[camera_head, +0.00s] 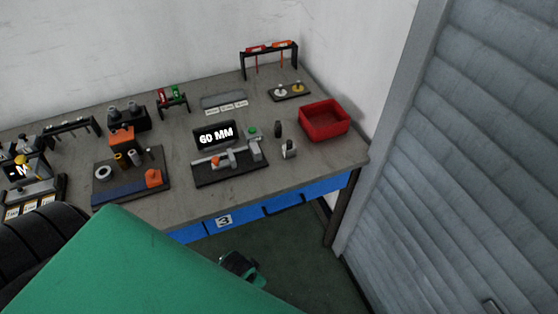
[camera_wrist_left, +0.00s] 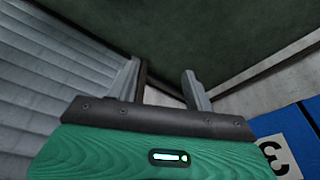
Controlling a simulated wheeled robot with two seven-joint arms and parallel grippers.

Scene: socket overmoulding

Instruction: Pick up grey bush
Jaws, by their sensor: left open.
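Small parts stand on the dark blue and black tray (camera_head: 130,186) on the bench, in the head view. They include a light grey ring (camera_head: 103,172), a grey cylindrical part (camera_head: 133,157) and a brass-coloured part (camera_head: 119,158). Which one is the grey bush is too small to tell. My left gripper (camera_wrist_left: 163,88) is open and empty in the left wrist view, its two fingers apart over the floor. In the head view it is largely hidden behind my green arm, below and in front of the bench, well away from the tray. My right gripper is not in view.
The bench has a measuring device with a "60 MM" display (camera_head: 215,135), a red bin (camera_head: 325,121) at the right, small racks and an orange-topped block (camera_head: 122,137). Blue drawers (camera_head: 282,203) run under its front edge. A grey shutter (camera_head: 470,150) stands at the right.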

